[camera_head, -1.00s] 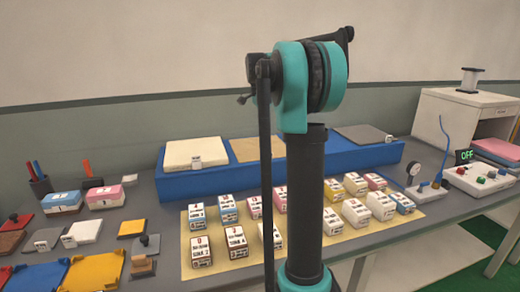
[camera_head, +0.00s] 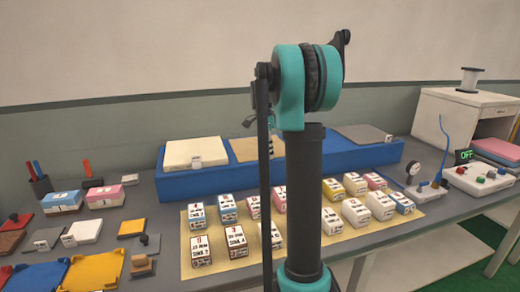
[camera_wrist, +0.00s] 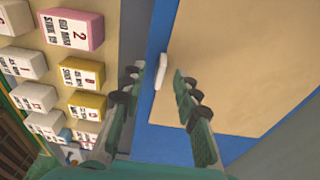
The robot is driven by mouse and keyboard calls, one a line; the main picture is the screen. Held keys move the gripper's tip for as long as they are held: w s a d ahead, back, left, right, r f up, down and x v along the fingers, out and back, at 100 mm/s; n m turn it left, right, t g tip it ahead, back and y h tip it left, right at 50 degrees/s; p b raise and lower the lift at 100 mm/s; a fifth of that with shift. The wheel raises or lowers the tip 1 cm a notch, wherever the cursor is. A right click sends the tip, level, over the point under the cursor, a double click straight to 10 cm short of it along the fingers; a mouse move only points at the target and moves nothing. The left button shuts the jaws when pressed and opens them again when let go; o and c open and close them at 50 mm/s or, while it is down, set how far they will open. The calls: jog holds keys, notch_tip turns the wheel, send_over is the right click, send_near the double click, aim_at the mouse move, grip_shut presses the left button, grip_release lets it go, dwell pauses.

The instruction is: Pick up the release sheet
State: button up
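A flat tan sheet (camera_head: 243,149), which I take to be the release sheet, lies in the middle section of the long blue tray (camera_head: 230,177). It fills much of the wrist view (camera_wrist: 255,60), with a small white tag (camera_wrist: 162,71) at its near edge. My gripper (camera_wrist: 157,74) is open and empty. Its fingers appear on either side of the tag, over the tray's edge; I cannot tell the height. In the head view my arm hides part of the sheet and most of the gripper.
A cream pad (camera_head: 195,152) lies left of the sheet and a grey pad (camera_head: 362,134) right of it. Several labelled boxes (camera_head: 236,240) stand on a yellowish mat (camera_head: 300,252) in front of the tray. A wall (camera_head: 120,125) rises close behind.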

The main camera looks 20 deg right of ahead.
jog(key=shift+c, duration=0.6)
grip_shut()
